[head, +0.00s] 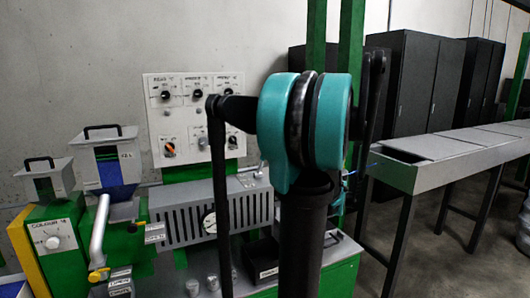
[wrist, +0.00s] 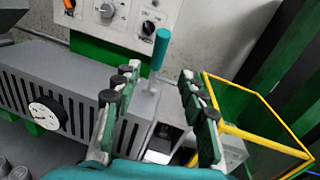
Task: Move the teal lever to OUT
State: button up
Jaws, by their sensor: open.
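The teal lever (wrist: 160,48) shows in the wrist view as an upright teal handle on a thin grey rod, at the right end of a grey slotted housing (wrist: 75,100). My gripper (wrist: 158,78) is open. Its two fingers stand left and right of the lever in the picture, with a gap on each side, and I see no contact. I cannot tell how far ahead of the fingertips the lever is. No OUT mark is readable. In the head view my own arm covers the middle, and I cannot make out the lever or gripper clearly.
A white control panel (head: 195,110) with knobs stands behind the slotted housing, which carries a round gauge (head: 210,222).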

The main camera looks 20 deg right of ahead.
jog(key=x, duration=1.2)
jog(key=shift+w+a, duration=0.1)
jog(key=shift+w, duration=0.25)
grip_shut()
